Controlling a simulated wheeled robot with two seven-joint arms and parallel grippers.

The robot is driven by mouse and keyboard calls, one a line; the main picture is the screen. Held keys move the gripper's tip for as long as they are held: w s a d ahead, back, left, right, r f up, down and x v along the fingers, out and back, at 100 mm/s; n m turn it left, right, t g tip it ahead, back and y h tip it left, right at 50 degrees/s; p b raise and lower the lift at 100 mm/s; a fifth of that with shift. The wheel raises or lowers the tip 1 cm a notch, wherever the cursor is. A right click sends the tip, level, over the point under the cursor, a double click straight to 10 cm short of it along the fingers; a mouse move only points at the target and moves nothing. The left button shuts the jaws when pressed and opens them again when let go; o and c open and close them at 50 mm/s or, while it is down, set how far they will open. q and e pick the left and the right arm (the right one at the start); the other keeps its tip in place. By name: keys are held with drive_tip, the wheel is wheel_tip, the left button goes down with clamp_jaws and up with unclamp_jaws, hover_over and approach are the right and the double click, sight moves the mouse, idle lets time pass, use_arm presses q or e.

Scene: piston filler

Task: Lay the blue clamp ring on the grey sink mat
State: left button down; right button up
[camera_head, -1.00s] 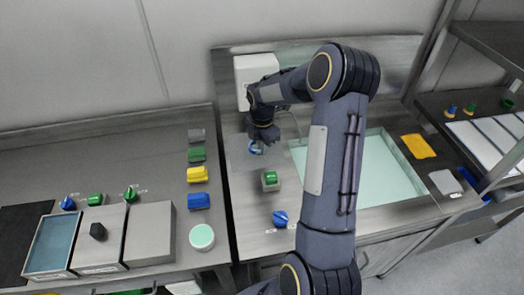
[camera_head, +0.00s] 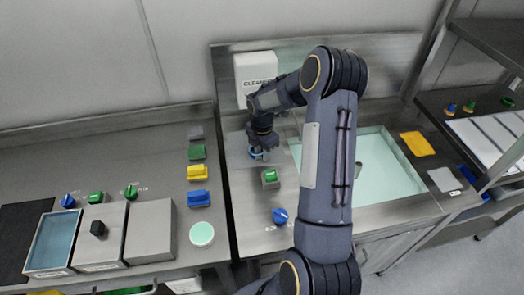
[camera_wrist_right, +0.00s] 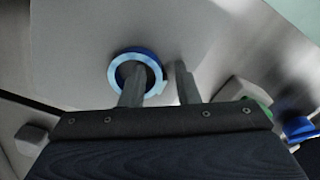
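The blue clamp ring (camera_head: 259,154) is at the left of the sink, under my right gripper (camera_head: 258,148). In the right wrist view the ring (camera_wrist_right: 122,82) appears to lie flat on a light grey surface with a rounded edge, which looks like the grey sink mat (camera_wrist_right: 75,45). My right gripper (camera_wrist_right: 158,88) has its two fingers apart. The left finger overlaps the ring's opening and the right finger is beyond its rim, with a gap visible. Part of the ring is hidden by the finger. My left gripper is not in view.
A green-topped block (camera_head: 270,177) and a blue knob-like part (camera_head: 280,215) stand close in front of the ring. The sink basin (camera_head: 385,180) is to the right. A white box (camera_head: 254,78) is on the wall behind. Several coloured blocks line the left counter.

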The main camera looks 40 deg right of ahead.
drive_tip(key=s+a+r+m+t, duration=0.1)
drive_tip(key=s+a+r+m, duration=0.1)
drive_tip(key=r, duration=0.7)
drive_tip(key=s+a+r+m, duration=0.2)
drive_tip(key=a+r, duration=0.1)
drive_tip(key=r, duration=0.6)
drive_tip(key=s+a+r+m+t+y, duration=0.1)
drive_tip(key=s+a+m+t+y, duration=0.2)
drive_tip(key=s+a+m, duration=1.3)
drive_tip(key=s+t+b, duration=0.1)
drive_tip(key=s, duration=0.2)
drive_tip(key=shift+s+a+t+y, duration=0.15)
drive_tip(key=shift+s+t+y, duration=0.15)
drive_tip(key=shift+s+y, duration=0.1)
drive_tip(key=shift+r, duration=0.1)
